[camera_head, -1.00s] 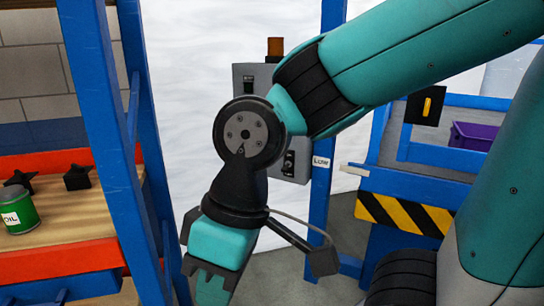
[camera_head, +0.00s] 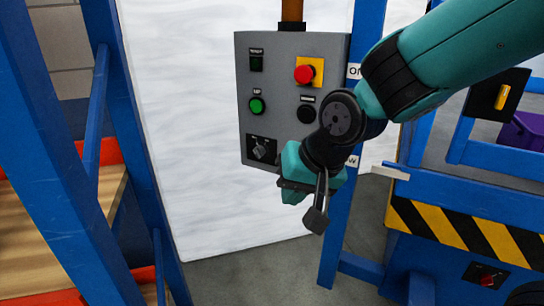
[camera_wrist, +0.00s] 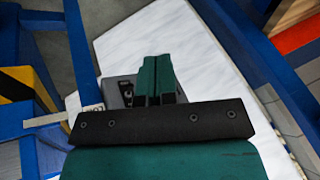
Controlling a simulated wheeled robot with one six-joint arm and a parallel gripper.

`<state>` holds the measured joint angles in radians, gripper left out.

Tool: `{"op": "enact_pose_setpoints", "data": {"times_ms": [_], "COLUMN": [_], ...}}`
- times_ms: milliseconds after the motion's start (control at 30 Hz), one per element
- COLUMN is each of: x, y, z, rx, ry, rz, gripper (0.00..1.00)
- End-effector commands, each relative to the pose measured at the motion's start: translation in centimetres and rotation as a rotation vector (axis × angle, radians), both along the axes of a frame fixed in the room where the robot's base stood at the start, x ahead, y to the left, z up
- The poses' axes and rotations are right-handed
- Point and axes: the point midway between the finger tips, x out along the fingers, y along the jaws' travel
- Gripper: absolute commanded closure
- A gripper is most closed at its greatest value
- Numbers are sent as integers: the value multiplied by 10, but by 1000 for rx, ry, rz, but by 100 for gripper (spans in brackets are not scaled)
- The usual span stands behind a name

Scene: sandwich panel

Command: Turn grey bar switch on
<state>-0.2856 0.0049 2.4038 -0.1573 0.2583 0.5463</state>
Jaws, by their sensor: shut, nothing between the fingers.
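The grey bar switch (camera_head: 262,148) is a small grey knob on a black plate at the lower left of the grey control panel (camera_head: 283,90) in the head view. My gripper is just right of and below it in that view, in front of the panel's lower right corner; its fingertips are hard to make out there. In the wrist view my gripper (camera_wrist: 157,65) has its two teal fingers pressed together and empty. Behind them, part of the grey panel (camera_wrist: 121,84) shows with a dark plate; the fingers hide the rest. I see no contact with the switch.
The panel also bears a red button (camera_head: 305,74), a green button (camera_head: 257,105) and a black button (camera_head: 306,113). Blue posts (camera_head: 122,150) stand at left, and a striped barrier (camera_head: 465,228) is at right. White wall lies behind.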

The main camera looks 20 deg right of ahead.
Motion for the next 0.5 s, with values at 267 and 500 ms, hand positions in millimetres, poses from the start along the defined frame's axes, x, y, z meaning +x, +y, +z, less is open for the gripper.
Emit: {"op": "enact_pose_setpoints", "data": {"times_ms": [267, 500], "x": [171, 218], "y": [-46, -56], "z": [-53, -64], "rx": [262, 465], "ry": [-399, -603], "rz": [-763, -900], "gripper": [100, 100]}}
